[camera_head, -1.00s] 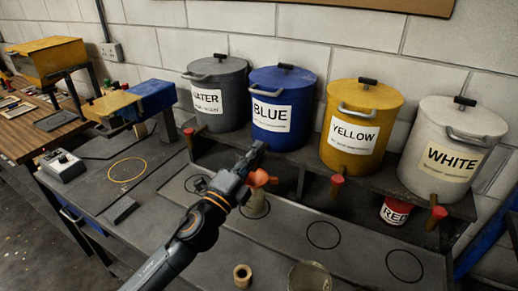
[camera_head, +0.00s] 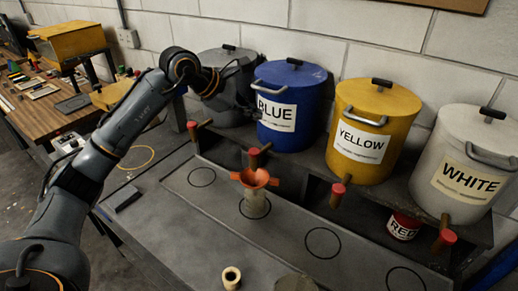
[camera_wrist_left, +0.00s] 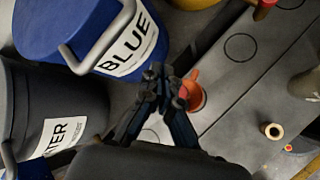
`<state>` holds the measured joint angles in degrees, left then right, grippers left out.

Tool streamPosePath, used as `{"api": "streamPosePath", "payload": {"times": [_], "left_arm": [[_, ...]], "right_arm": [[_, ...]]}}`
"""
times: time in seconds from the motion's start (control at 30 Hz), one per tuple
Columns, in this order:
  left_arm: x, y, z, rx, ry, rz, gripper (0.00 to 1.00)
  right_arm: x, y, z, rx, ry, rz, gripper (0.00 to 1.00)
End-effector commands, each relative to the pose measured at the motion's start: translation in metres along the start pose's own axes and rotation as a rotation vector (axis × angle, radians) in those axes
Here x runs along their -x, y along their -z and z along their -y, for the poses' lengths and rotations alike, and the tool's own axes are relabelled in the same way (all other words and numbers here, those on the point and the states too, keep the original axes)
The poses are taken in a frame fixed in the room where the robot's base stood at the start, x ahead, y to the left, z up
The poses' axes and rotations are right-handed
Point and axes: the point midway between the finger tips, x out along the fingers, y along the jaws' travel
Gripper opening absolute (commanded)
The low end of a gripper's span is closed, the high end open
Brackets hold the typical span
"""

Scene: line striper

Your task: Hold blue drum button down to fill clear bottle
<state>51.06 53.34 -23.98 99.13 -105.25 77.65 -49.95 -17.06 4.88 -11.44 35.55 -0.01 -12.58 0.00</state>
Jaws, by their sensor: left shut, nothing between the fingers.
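The blue drum (camera_head: 291,74) stands on the back shelf. Its tap with a red button (camera_head: 253,152) sticks out low at its front. The clear bottle (camera_head: 256,205) stands upright on a marked circle below that tap, with an orange funnel (camera_head: 254,179) in its mouth. The funnel also shows in the left wrist view (camera_wrist_left: 193,97), partly behind my fingers. My left gripper (camera_head: 250,108) is shut and empty, raised in front of the grey water drum, near the blue drum's left side and above the button. Its shut fingers (camera_wrist_left: 155,75) show in the left wrist view. My right gripper is out of view.
The yellow drum (camera_head: 375,130) and white drum (camera_head: 462,155) stand to the right, with their own red-topped taps. A red can (camera_head: 403,227) sits under the shelf. A small roll (camera_head: 231,278) stands at the bench front.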

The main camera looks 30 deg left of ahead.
Motion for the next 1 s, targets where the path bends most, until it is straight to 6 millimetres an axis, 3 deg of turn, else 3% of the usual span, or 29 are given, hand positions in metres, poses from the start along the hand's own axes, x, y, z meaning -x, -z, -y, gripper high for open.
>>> {"api": "streamPosePath", "payload": {"times": [0.57, 1.0], "left_arm": [[-0.002, 0.007, 0.002, -0.006, 0.000, -0.019, 0.00], [-0.039, 0.036, 0.029, -0.005, 0.001, -0.018, 0.00]], "right_arm": [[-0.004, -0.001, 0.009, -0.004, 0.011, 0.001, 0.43], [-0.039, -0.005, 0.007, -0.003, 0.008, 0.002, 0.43]]}}
